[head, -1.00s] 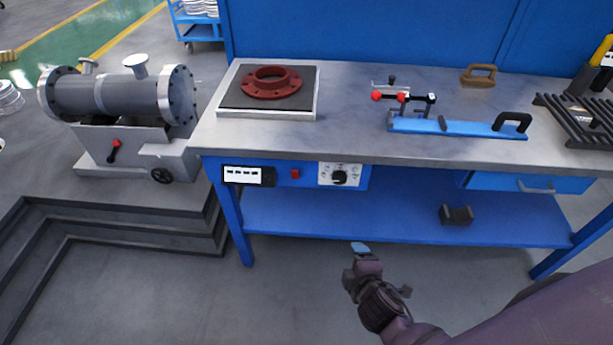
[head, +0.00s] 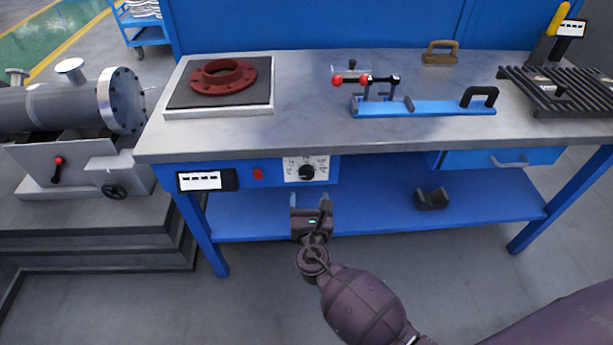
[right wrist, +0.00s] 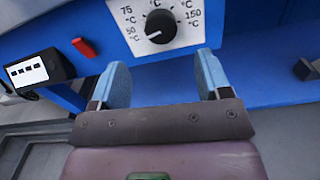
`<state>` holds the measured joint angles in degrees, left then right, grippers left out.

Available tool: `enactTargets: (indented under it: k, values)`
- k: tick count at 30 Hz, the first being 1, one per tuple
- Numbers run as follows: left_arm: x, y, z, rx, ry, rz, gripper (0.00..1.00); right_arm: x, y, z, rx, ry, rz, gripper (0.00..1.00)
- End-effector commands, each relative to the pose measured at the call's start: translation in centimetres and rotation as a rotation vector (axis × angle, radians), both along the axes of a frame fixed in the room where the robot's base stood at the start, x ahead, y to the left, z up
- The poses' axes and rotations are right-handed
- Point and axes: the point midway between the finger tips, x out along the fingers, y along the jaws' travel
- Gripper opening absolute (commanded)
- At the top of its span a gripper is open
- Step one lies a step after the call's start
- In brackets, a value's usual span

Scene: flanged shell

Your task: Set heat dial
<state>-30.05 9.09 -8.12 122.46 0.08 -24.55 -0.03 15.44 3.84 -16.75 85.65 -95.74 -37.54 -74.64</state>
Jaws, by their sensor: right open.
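The heat dial (head: 306,172) is a black round knob on a white scale plate (head: 290,164) set in the blue front panel of the workbench. In the right wrist view the knob (right wrist: 160,27) has a white pointer mark at its lower left, near the 50 °C label. Labels for 75 and 150 °C also show there. My right gripper (head: 311,202) is open and empty, just below and in front of the dial, not touching it. Its two blue fingertips (right wrist: 163,75) are spread apart below the knob. My left gripper is not in view.
A red switch (head: 258,174) and a black display box (head: 207,180) sit left of the dial. On the bench are a hot plate (head: 220,112) with a red flange (head: 222,77), a blue clamp fixture (head: 424,107) and a dark rack (head: 560,95). A blue drawer (head: 500,158) is at right.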

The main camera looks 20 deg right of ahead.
Motion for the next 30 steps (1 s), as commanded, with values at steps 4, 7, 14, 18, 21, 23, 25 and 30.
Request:
enactTargets:
  k: [4,7,14,18,21,23,25,30]
  values:
    - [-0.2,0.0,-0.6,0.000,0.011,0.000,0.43,2.6,-0.7,-0.2,0.001,0.001,-0.001,0.71]
    - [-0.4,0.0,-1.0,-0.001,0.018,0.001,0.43,4.2,-1.2,-0.3,0.002,0.003,0.000,0.71]
    - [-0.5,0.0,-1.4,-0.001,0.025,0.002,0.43,6.9,-2.0,-0.2,0.003,0.002,-0.001,0.71]
    - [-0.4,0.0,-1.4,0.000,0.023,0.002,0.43,7.7,-2.3,-0.2,0.003,0.002,-0.001,0.71]
    - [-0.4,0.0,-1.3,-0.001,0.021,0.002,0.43,7.9,-2.4,-0.1,0.004,0.002,0.000,0.71]
    - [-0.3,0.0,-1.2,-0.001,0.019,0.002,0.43,8.0,-2.4,-0.1,0.004,0.002,0.000,0.71]
    - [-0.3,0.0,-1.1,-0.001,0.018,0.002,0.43,8.0,-2.4,-0.1,0.003,0.001,0.000,0.71]
    - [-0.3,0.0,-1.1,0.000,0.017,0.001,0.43,7.9,-2.4,-0.1,0.003,0.001,-0.001,0.60]
